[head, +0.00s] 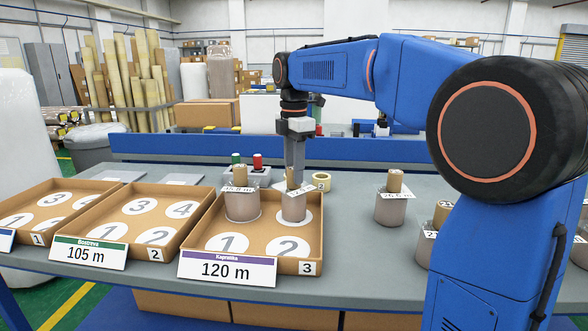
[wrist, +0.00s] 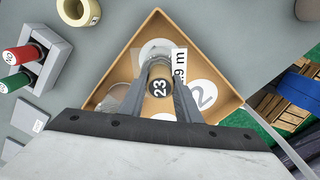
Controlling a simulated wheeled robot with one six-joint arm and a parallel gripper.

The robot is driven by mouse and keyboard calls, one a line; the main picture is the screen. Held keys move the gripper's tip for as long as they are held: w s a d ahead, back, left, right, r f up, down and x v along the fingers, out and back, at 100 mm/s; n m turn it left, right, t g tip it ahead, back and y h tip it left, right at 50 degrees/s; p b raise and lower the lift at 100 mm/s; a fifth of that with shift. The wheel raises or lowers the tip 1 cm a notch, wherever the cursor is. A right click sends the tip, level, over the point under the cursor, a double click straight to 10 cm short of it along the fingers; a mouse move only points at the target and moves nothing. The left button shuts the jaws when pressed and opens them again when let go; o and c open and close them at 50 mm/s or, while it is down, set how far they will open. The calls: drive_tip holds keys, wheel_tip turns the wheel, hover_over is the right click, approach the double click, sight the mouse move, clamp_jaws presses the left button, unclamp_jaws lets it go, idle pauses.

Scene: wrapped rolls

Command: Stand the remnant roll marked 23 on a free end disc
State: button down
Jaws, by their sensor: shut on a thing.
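The remnant roll marked 23 (wrist: 158,88) is a grey wrapped roll with a brown core. In the head view this roll (head: 293,207) is upright at the back right of tray 3 (head: 318,238), over a white end disc (head: 309,219). Its base looks on or very near the disc; I cannot tell if it touches. My gripper (head: 294,178) points down and is shut on its core; its fingers (wrist: 166,92) also flank the core in the wrist view. Another wrapped roll (head: 242,204) stands at the tray's back left. Discs 1 (head: 228,243) and 2 (head: 289,246) are bare.
Trays 2 (head: 172,250) and 1 (head: 55,225) lie left with bare numbered discs. Another roll (head: 391,206) stands on the table to the right. Behind are a tape ring (head: 321,181) and a grey holder with red (head: 258,162) and green (head: 236,159) pieces.

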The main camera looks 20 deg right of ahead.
drive_tip(key=c, duration=1.2)
unclamp_jaws()
wheel_tip(320, 180, up, 17)
drive_tip(key=shift+r, duration=0.2)
drive_tip(key=shift+s, duration=0.1)
